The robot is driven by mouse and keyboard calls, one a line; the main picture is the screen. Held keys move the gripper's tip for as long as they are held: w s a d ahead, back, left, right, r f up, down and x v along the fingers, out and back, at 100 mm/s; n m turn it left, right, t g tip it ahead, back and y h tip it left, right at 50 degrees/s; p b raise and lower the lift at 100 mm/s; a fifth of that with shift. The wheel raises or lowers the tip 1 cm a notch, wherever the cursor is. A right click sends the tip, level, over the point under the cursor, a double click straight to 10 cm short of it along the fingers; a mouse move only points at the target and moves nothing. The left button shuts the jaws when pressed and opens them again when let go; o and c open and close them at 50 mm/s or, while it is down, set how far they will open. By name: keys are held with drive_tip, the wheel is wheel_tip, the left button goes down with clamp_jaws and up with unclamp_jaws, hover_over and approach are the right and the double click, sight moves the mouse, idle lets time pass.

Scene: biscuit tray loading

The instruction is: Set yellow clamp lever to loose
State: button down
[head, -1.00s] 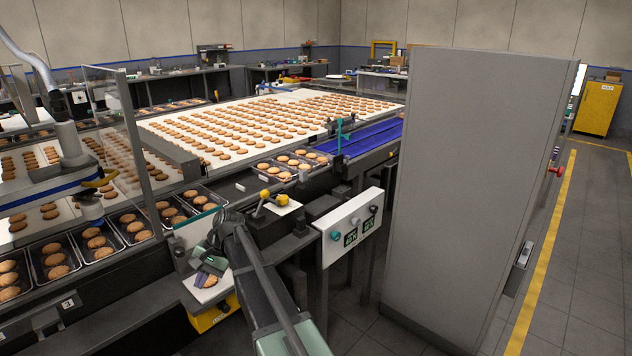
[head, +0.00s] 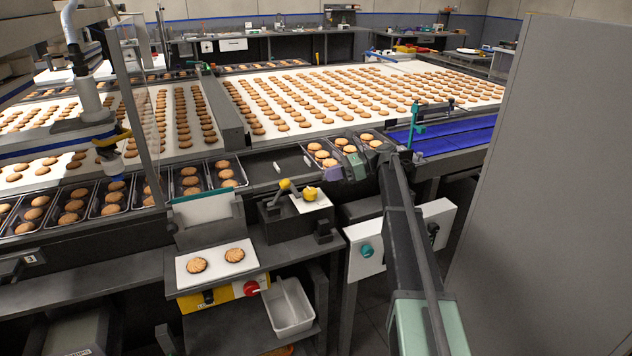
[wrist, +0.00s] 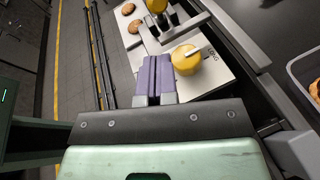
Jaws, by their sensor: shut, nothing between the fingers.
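The yellow clamp lever (head: 285,184) sits on a dark block beside the belt. It has a yellow knob at its left end and a round yellow part (head: 309,194) on a white plate. In the wrist view, a yellow cylinder with a pale bar across its top (wrist: 187,58) stands on the printed white plate (wrist: 212,72), just right of my fingers. My gripper (head: 332,174) is shut and empty, its purple fingers above and right of the lever in the head view. The fingers also show in the wrist view (wrist: 155,75). I cannot tell their height above the plate.
A tray of biscuits (head: 309,171) lies behind the lever, partly hidden by my gripper. A white pad (head: 216,276) with two biscuits is at front left. A control box with a teal knob (head: 367,251) is at right. A white bin (head: 290,310) is below.

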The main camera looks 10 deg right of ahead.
drive_tip(key=shift+a, duration=0.1)
drive_tip(key=b, duration=0.3)
approach(283, 189)
drive_tip(key=a, duration=0.1)
drive_tip(key=w+a+f, duration=0.1)
drive_tip(key=a+f, duration=0.1)
drive_tip(key=a, duration=0.1)
drive_tip(key=shift+w, duration=0.25)
drive_tip(key=shift+a+r, duration=0.1)
drive_tip(key=shift+a, duration=0.05)
